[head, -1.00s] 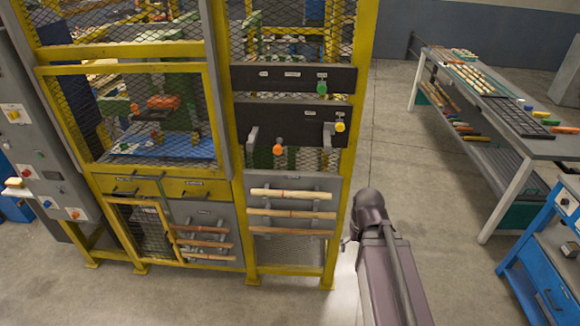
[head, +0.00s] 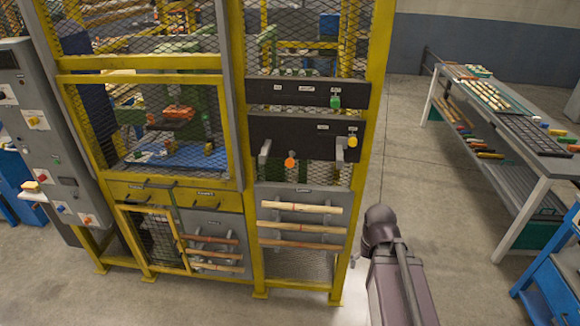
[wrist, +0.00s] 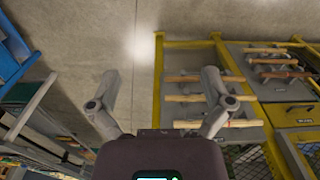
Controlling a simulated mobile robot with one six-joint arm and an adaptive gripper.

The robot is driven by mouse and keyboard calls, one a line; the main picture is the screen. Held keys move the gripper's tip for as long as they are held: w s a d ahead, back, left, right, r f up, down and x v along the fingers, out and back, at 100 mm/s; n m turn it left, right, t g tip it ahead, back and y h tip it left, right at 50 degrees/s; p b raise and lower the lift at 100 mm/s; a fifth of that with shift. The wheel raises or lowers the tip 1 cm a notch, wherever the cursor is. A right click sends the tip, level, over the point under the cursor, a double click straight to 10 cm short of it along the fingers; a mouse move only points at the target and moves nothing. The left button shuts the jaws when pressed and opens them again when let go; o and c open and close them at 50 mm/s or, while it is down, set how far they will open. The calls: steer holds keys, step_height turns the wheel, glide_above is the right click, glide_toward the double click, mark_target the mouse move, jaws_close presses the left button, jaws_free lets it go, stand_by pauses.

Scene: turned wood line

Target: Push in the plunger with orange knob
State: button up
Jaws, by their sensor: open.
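The plunger's orange knob (head: 290,162) sticks out in front of the yellow machine frame, just below the lower black panel (head: 300,137), in the head view. A green knob (head: 335,101) is above it to the right and a yellow knob (head: 352,142) is to its right. My arm is at the lower right of the head view, right of the frame; the fingers are not clear there. In the wrist view my gripper (wrist: 155,112) is open and empty, its two fingers spread wide apart, with floor and the frame's lower racks beyond. The orange knob is not visible in the wrist view.
A rack with several wooden rods (head: 300,226) is on the machine's front below the knobs. A yellow frame post (head: 364,190) stands between the knobs and my arm. A long grey table (head: 548,165) with rods and trays is at the right. Floor between is clear.

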steer(key=shift+c, duration=1.1)
steer(key=w+a+r+t+h+b, duration=0.1)
steer(key=w+a+t+h+b, duration=0.2)
steer(key=w, duration=0.6)
steer(key=w+a+t+h+b, duration=0.1)
steer(key=w+t+h+b, duration=0.25)
steer(key=w+t, duration=0.35)
steer(key=w+a+r+n+t+y+b, duration=0.2)
steer(key=w+a+r+n+t+y, duration=0.1)
steer(key=a, duration=0.8)
steer(key=w+a+r+n+t+y+b, duration=0.2)
steer(key=w+a+n+t, duration=0.3)
steer(key=a, duration=0.5)
steer(key=shift+w+a+r+n+y+b, duration=0.15)
steer(key=shift+a+r+n+y+b, duration=0.25)
steer(key=shift+b, duration=0.25)
steer(key=shift+w+d, duration=0.1)
